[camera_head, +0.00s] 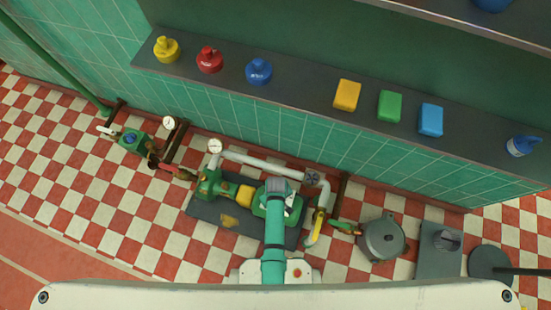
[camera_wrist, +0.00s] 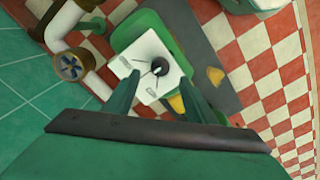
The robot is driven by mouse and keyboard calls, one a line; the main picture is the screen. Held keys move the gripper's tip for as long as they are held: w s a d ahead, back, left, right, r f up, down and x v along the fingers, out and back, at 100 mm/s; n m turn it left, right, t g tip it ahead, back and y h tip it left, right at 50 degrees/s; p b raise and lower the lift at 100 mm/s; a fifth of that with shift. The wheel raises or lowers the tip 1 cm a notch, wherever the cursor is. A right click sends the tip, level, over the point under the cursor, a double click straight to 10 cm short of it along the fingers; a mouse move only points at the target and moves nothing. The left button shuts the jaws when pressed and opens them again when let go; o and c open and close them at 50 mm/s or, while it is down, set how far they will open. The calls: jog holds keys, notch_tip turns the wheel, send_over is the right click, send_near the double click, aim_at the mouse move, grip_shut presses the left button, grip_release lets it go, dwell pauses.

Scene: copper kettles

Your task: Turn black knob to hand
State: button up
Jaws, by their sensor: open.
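The black knob (camera_wrist: 159,67) is a small round knob with a thin pointer, on a white panel (camera_wrist: 143,62) with small marks too small to read. The panel sits on a green box (camera_wrist: 160,30), part of the pump unit on the floor. In the wrist view my gripper (camera_wrist: 156,84) is open, its two green fingers on either side of the panel's near part. The knob lies just beyond the fingertips, and I cannot tell whether they touch it. In the head view my arm covers the knob, and only part of the white panel (camera_head: 292,207) shows.
A white pipe (camera_head: 262,165) with a valve wheel (camera_wrist: 71,66) runs beside the green box. A yellow lever (camera_head: 318,225) and a grey pot (camera_head: 383,239) stand to the right. A shelf (camera_head: 300,85) with bottles and sponges lines the tiled wall.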

jog(key=shift+f, duration=4)
jog(key=c, duration=1)
